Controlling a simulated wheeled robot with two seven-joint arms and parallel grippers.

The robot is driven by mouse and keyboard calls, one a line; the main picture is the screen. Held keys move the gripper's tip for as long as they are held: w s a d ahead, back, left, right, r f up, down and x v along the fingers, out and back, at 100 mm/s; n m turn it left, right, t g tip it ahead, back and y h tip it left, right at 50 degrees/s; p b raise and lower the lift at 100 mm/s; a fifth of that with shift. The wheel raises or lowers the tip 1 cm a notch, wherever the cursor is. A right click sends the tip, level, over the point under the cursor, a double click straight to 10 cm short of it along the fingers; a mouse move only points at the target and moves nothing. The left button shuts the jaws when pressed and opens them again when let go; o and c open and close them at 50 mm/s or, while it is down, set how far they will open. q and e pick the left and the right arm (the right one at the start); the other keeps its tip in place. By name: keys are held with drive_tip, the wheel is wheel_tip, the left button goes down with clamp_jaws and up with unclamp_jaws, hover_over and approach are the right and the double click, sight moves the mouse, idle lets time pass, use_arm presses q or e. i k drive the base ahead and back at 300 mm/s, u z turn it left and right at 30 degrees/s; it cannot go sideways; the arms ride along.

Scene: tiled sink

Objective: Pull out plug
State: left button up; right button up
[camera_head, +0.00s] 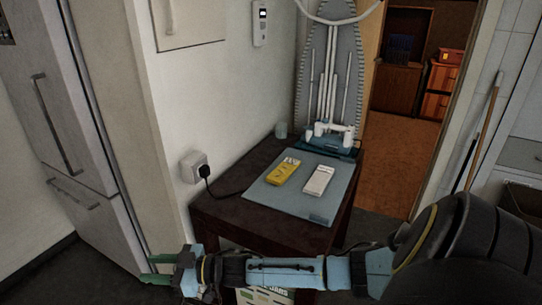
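The black plug (205,171) sits in the white wall socket (191,163) on the wall at the left edge of the dark table. Its black cord (222,194) runs down onto the table toward the blue-grey mat. My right arm reaches in from the right across the front of the table. My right gripper (151,269) points left, below and left of the plug, well apart from it. Its two green fingers are spread with nothing visible between them. My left gripper is out of view.
The dark table (235,222) carries a blue-grey mat (262,192) with a yellow device (283,171) and a white device (318,180). An ironing board (328,75) leans at the back. A fridge (55,110) stands left.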

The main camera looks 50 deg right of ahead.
sight(204, 171)
drive_tip(key=z, duration=0.95)
drive_tip(key=i, duration=1.1)
drive_tip(key=u, duration=0.05)
